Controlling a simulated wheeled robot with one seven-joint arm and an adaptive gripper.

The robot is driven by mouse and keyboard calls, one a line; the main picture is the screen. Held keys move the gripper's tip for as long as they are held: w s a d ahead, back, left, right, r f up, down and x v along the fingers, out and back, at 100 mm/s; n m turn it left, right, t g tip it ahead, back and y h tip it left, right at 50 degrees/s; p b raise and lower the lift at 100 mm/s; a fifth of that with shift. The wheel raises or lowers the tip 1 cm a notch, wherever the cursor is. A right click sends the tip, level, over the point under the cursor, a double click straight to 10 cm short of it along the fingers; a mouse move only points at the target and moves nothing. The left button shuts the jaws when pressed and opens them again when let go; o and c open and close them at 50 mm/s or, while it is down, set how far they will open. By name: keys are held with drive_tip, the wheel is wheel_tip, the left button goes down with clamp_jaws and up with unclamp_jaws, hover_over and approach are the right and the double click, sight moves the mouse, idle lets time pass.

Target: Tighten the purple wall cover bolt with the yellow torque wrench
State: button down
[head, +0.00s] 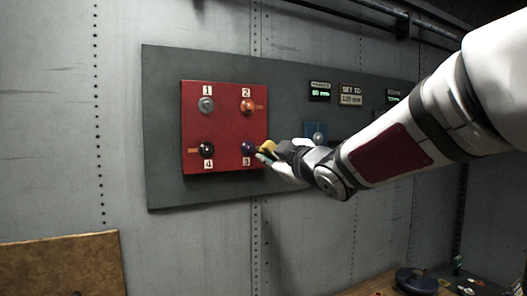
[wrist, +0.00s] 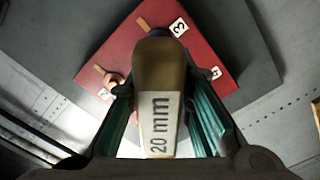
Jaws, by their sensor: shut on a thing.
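The purple bolt (head: 248,147) is at label 3, lower right on the red wall cover (head: 225,165). My gripper (head: 271,151) is just right of it in the head view, shut on the yellow torque wrench (head: 266,147). In the wrist view the wrench (wrist: 160,68) lies between my teal-sided fingers and carries a "20 mm" label. Its far end points at the cover near label 3, with a bit of purple (wrist: 161,33) behind it. The wrench hides most of the bolt there. I cannot tell whether it is seated on the bolt.
The cover also has a grey bolt (head: 206,105) at 1, an orange bolt (head: 247,106) at 2 and a dark bolt (head: 207,149) at 4. Lit displays (head: 320,91) and a "SET TO" sign (head: 351,94) are right of it. A brown board (head: 62,268) stands lower left.

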sight(262, 151)
drive_tip(key=shift+s+r, duration=0.1)
drive_tip(key=shift+r, duration=0.2)
drive_tip(key=shift+b+x, duration=1)
drive_tip(key=shift+x, duration=1.1)
drive_tip(key=shift+b+x, duration=0.35)
drive_tip(key=shift+x, duration=0.4)
drive_tip(key=shift+b+x, duration=0.55)
drive_tip(key=shift+x, duration=0.7)
drive_tip(key=shift+m+p, duration=1.3)
drive_tip(key=shift+m, duration=0.4)
drive_tip(key=shift+a+m+p, duration=0.1)
drive_tip(key=shift+m+p, duration=1.1)
drive_tip(key=shift+m, duration=1.1)
